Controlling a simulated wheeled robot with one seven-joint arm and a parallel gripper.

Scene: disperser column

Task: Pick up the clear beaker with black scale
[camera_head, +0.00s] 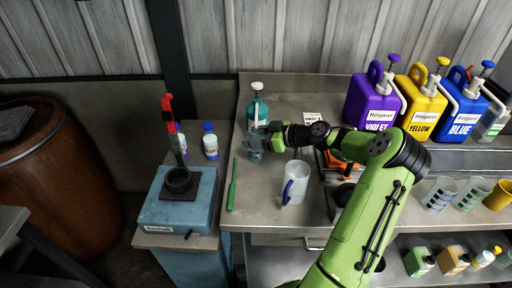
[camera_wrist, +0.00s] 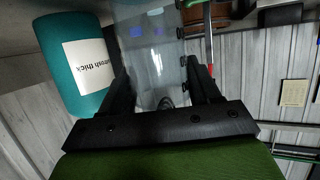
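A clear beaker with dark scale marks (camera_wrist: 155,65) stands between the two fingers in the wrist view. In the head view the beaker (camera_head: 255,156) is small and partly covered, at the back left of the bench. My gripper (camera_wrist: 165,85) has one finger on each side of the beaker, very close to its wall. Whether both fingers press on it does not show. In the head view my gripper (camera_head: 262,140) reaches in from the right. The teal pump bottle (camera_head: 257,108) stands right behind the beaker; it fills the left of the wrist view (camera_wrist: 75,60).
A green stick (camera_head: 232,185) lies left of the beaker. A pitcher with a blue handle (camera_head: 296,183) stands to the front right. Violet (camera_head: 370,105), yellow (camera_head: 420,105) and blue (camera_head: 462,112) canisters line the back right. A blue device (camera_head: 176,213) stands at the left.

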